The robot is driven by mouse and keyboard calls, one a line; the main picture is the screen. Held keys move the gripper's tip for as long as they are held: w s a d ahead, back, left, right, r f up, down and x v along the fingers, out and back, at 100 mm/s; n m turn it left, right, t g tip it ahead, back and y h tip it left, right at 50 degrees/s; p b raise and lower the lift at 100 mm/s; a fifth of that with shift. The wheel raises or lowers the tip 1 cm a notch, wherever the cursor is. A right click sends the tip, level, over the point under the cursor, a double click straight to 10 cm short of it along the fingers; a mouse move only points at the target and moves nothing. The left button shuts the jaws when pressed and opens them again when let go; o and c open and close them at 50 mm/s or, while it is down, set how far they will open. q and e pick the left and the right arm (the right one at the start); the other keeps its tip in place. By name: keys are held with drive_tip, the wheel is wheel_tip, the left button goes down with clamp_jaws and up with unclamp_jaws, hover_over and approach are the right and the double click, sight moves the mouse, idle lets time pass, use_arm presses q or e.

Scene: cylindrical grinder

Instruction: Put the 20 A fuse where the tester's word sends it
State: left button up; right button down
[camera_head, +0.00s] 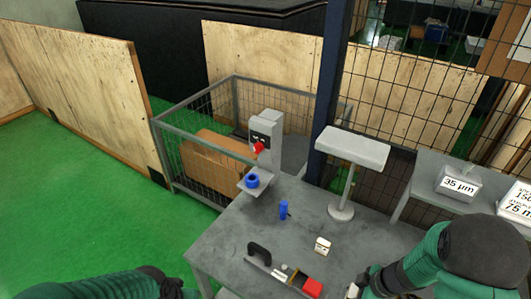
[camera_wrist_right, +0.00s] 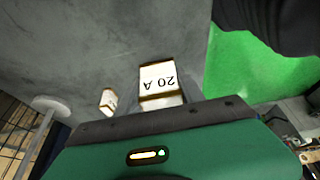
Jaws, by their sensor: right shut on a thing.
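The 20 A fuse (camera_wrist_right: 158,78), a white block with tan edges and a printed label, is at the jaws of my right gripper (camera_wrist_right: 162,101) in the right wrist view. The gripper is shut on it, with the grey table behind. In the head view my right gripper (camera_head: 354,290) is at the table's front right, and its fuse is not clear there. My left arm enters at lower left; its jaws do not show clearly. A grey upright device (camera_head: 264,130) with a dark panel and red part stands at the table's back left. No tester's word is readable.
Another white block (camera_head: 322,246) lies on the table (camera_head: 235,235), also in the wrist view (camera_wrist_right: 108,101). A blue cylinder (camera_head: 284,210), a grey stand (camera_head: 345,180), a black handle (camera_head: 258,253) and a red block (camera_head: 313,288) are nearby. Labelled boxes (camera_head: 458,186) stand right.

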drive_tip(key=shift+s+a+r+m+t, duration=0.1)
drive_tip(key=shift+r+m+t, duration=0.2)
drive_tip(key=shift+r+m, duration=0.55)
drive_tip(key=shift+m, duration=0.15)
drive_tip(key=shift+a+r+m+t+h, duration=0.2)
drive_tip(key=shift+r+m+t+h, duration=0.15)
drive_tip(key=shift+m, duration=0.35)
drive_tip(key=shift+w+a+r+m+t+h, duration=0.85)
drive_tip(key=shift+a+r+m+h, duration=1.3)
drive_tip(key=shift+m, duration=2.25)
use_arm(q)
drive_tip(key=b+x, duration=0.3)
drive_tip(key=s+b+x, duration=0.1)
drive_tip(key=b+x, duration=0.1)
drive_tip(key=shift+d, duration=0.25)
use_arm(e)
drive_tip(key=shift+g+y, duration=0.4)
drive_tip(key=shift+y, duration=0.2)
drive_tip(key=f, duration=0.4)
drive_tip(key=shift+s+d+f, duration=0.1)
drive_tip(key=shift+s+d, duration=0.1)
